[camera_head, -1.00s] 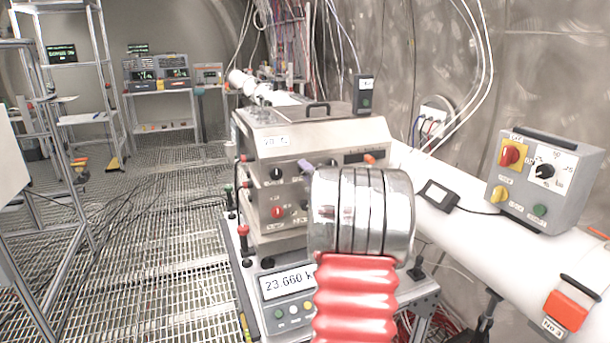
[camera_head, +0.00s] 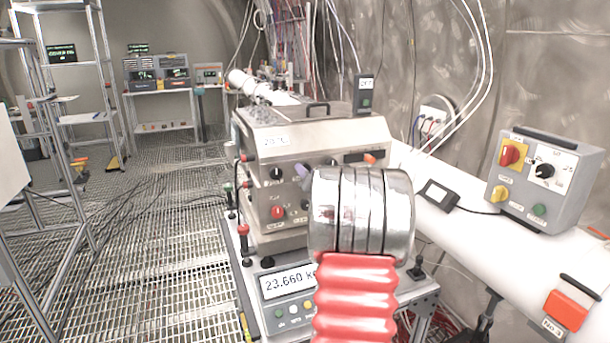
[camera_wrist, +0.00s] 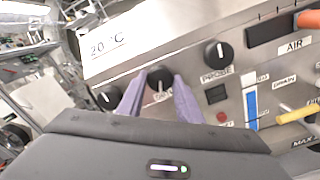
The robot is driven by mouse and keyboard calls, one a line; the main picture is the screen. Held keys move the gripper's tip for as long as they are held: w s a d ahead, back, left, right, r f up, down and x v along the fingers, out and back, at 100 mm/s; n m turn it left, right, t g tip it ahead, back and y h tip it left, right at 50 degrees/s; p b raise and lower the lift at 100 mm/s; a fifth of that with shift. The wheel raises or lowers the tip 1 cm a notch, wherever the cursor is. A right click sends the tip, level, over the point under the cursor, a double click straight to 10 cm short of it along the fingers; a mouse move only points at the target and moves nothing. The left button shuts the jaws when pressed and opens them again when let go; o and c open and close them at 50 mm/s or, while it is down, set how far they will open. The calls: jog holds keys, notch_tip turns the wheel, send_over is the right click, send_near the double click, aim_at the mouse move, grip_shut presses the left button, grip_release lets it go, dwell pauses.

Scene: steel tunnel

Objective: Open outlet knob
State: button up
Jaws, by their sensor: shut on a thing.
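A steel box (camera_head: 330,139) with a front panel of knobs stands in the middle of the head view. In the wrist view, the purple fingers of my gripper (camera_wrist: 160,86) are on either side of a black round knob (camera_wrist: 160,76) and shut on it. A white pointer line on this knob runs roughly up and down in the picture. The label under it is partly hidden by the fingers, so I cannot read it fully. In the head view, my steel wrist and red arm sleeve hide much of the panel's right side.
A black knob (camera_wrist: 217,53) labelled PROBE sits to the right, and another black knob (camera_wrist: 108,97) to the left. A blue vertical gauge (camera_wrist: 251,106), a yellow lever (camera_wrist: 298,113) and an orange handle (camera_wrist: 308,19) are farther right. A scale display (camera_head: 287,282) stands below the box.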

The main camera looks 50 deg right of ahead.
jog(key=shift+w+a+f, duration=0.2)
jog(key=shift+a+f, duration=0.05)
jog(key=shift+f, duration=0.05)
jog(key=o, duration=0.7)
jog(key=shift+w, duration=0.1)
jog(key=o, duration=0.3)
jog(key=shift+d+r, duration=0.15)
jog(key=shift+o, duration=0.2)
jog(key=shift+s, duration=0.25)
jog(key=v, duration=1.3)
jog(key=shift+s+a, duration=0.2)
jog(key=shift+s, duration=0.05)
